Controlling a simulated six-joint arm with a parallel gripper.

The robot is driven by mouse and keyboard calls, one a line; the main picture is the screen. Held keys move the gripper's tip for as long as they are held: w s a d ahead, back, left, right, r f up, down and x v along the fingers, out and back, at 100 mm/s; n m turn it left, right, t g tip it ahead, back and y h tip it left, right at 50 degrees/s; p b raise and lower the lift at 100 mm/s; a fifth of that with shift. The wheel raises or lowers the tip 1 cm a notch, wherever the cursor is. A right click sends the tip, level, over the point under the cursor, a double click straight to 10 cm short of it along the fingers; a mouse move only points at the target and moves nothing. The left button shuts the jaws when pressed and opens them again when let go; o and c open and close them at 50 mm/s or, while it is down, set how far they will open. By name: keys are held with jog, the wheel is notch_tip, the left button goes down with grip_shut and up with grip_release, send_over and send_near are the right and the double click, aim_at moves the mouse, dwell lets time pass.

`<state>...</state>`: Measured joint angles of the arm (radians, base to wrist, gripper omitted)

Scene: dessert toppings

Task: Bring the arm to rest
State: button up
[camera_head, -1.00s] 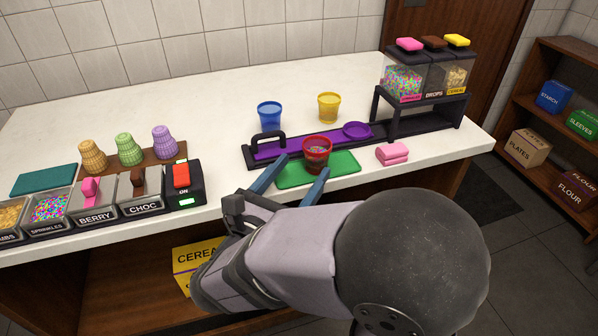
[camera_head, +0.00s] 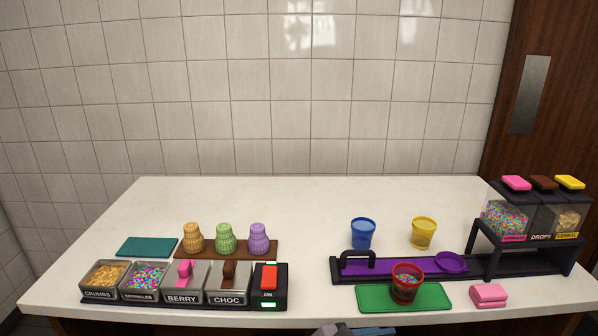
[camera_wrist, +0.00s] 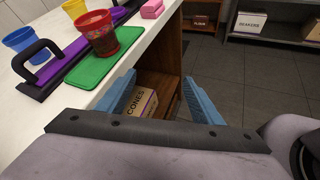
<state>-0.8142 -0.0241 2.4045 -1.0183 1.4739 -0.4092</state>
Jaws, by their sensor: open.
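My gripper (camera_wrist: 160,98) is open and empty in the wrist view, its two blue fingers spread apart in front of the counter's edge. In the head view only a small blue-grey part of it shows at the bottom edge. A red cup (camera_head: 407,287) with colourful sprinkles in it stands upright on a green mat (camera_head: 368,298). The red cup also shows in the wrist view (camera_wrist: 101,41), beyond the left finger and apart from it.
Behind the mat lies a purple tray (camera_head: 400,266) with a black handle. A blue cup (camera_head: 362,234) and a yellow cup (camera_head: 424,232) stand further back. A topping station (camera_head: 270,299) is at left, dispensers (camera_head: 508,222) at right. The counter's middle is clear.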

jog(key=s+d+f+m+g+y+b, duration=0.1)
jog(key=s+f+m+g+y, duration=0.25)
jog(key=f+m, duration=0.2)
jog(key=s+d+f+m+g+y, duration=0.1)
jog(key=s+f+m+g+y, duration=0.2)
jog(key=f, duration=0.4)
jog(key=a+f+m+y, duration=0.3)
jog(key=f+m+y, duration=0.15)
jog(key=m, duration=0.65)
notch_tip(320, 180, up, 26)
jog(key=p, duration=2.4)
jog(key=shift+w+t+y+p, duration=0.2)
jog(key=shift+t+y+p, duration=0.1)
jog(key=shift+t+p, duration=0.15)
jog(key=shift+a+f, duration=0.1)
jog(key=shift+f, duration=0.05)
